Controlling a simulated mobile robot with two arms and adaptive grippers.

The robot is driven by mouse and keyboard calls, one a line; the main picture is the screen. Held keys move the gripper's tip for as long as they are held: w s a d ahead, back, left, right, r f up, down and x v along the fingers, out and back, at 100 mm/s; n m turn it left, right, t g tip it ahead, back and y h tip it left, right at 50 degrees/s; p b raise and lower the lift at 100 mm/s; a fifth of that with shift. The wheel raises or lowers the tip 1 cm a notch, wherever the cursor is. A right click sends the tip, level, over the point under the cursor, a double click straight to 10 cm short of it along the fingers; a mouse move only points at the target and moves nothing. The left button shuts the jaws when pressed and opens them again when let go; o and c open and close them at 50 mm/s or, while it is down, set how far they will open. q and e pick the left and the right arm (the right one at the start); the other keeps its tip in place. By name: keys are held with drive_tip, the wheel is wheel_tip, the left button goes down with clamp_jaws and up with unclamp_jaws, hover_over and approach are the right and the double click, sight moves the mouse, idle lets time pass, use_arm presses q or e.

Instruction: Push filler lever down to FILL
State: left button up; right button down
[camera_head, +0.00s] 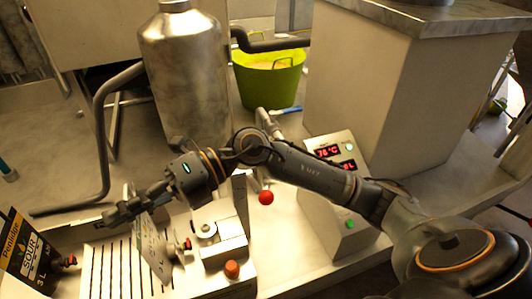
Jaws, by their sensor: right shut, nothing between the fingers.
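A red ball knob (266,198), which looks like the end of the filler lever, shows just below my right forearm. The lever's rod is mostly hidden by the arm, so I cannot read its position or any FILL mark. The filler block (222,240) is pale metal, with an orange-red knob (232,269) at its front. My right arm reaches in from the right, across the filler. My right gripper (122,212) is shut and empty, left of the filler and over the back of the slotted tray. It is well left of the red ball. My left gripper is not in view.
A juice bag (153,252) stands by the filler; a dark labelled SOUR 3 L pack (32,255) is at far left. The slotted tray (105,270) lies between them. Behind are a steel tank (185,75) and green bucket (268,82). A display panel (335,160) stands right.

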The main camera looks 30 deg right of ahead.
drive_tip(key=w+d+f+n+h, duration=0.2)
drive_tip(key=d+f+h, duration=0.4)
drive_tip(key=m+h, duration=0.3)
drive_tip(key=h, duration=0.8)
hover_over(268, 196)
drive_tip(key=f, duration=0.1)
drive_tip(key=shift+w+d+f+b, duration=0.15)
drive_tip(key=shift+f+b, duration=0.85)
drive_tip(key=shift+f, duration=0.75)
drive_tip(key=shift+w+a+f+b, duration=0.1)
drive_tip(key=shift+w+f+b, duration=0.1)
drive_tip(key=shift+f+b, duration=1.2)
drive_tip(key=shift+w+d+f+b, duration=0.15)
drive_tip(key=shift+f+b, duration=0.5)
drive_tip(key=shift+f, duration=1.4)
drive_tip(key=shift+s+a+f+b, duration=0.1)
drive_tip(key=shift+s+f+b, duration=0.2)
drive_tip(key=shift+f, duration=0.3)
drive_tip(key=shift+s+a+f+b, duration=0.1)
drive_tip(key=shift+s+f+b, duration=0.1)
drive_tip(key=shift+f+b, duration=0.3)
drive_tip(key=f+b, duration=0.2)
drive_tip(key=f, duration=0.1)
drive_tip(key=f+b, duration=0.2)
drive_tip(key=shift+s+a, duration=0.1)
drive_tip(key=shift+s, duration=0.25)
drive_tip(key=shift+r, duration=0.15)
